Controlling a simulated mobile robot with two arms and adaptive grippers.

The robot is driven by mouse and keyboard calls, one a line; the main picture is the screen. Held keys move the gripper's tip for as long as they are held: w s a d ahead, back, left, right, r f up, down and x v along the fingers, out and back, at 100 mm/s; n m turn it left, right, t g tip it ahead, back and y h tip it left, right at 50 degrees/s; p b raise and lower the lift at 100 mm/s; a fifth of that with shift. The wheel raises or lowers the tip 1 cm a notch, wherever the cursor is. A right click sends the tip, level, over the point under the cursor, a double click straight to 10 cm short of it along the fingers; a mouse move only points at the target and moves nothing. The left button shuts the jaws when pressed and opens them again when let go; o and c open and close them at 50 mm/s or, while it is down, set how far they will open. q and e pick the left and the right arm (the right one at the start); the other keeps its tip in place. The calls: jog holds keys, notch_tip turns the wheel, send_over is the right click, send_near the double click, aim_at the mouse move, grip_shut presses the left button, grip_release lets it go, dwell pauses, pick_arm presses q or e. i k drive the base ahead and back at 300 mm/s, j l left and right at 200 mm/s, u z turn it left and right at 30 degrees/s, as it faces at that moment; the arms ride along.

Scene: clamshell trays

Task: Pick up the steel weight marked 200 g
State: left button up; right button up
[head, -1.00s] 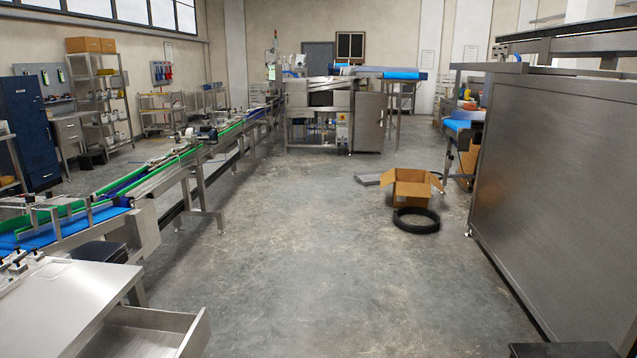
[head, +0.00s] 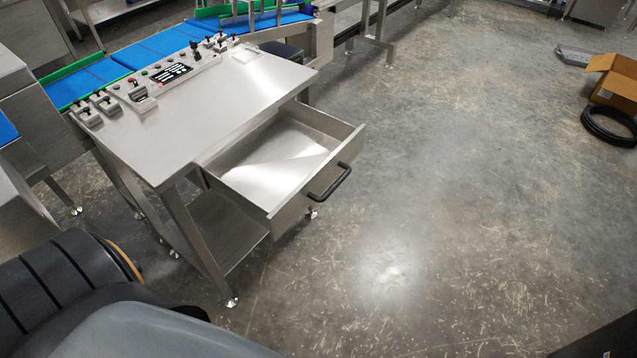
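I cannot make out a steel weight marked 200 g anywhere in the head view. The steel table (head: 215,112) stands at the left of the middle, with its drawer (head: 262,165) pulled open. The part of the drawer floor that I see looks bare. Small control parts and a panel (head: 168,73) with buttons line the table's back edge; none of them reads as a weight. Neither of my grippers shows. Grey and black parts of my own body fill the bottom left corner.
A blue conveyor (head: 150,46) runs behind the table. The drawer's black handle (head: 329,182) juts out over the floor. A cardboard box (head: 614,82) and a black ring (head: 610,127) lie at the far right. The concrete floor (head: 450,200) between is clear.

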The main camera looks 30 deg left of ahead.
aim_at(220, 49)
jog(key=u, duration=0.45)
jog(key=i+u, duration=0.25)
jog(key=u, duration=0.25)
jog(key=i+l+u, duration=0.15)
jog(key=u, duration=0.3)
jog(key=i+l+u, duration=0.2)
jog(key=u, duration=0.3)
jog(key=i+l+u, duration=0.2)
jog(key=u, duration=0.3)
jog(key=i+l+u, duration=0.1)
jog(key=l, duration=0.35)
jog(key=i+l, duration=0.2)
jog(key=l, duration=0.25)
jog(key=i+l+u, duration=0.15)
jog(key=l, duration=0.3)
jog(key=i+l, duration=0.15)
jog(key=l, duration=0.3)
jog(key=i+l+u, duration=0.15)
jog(key=l, duration=0.8)
jog(key=i+u, duration=0.05)
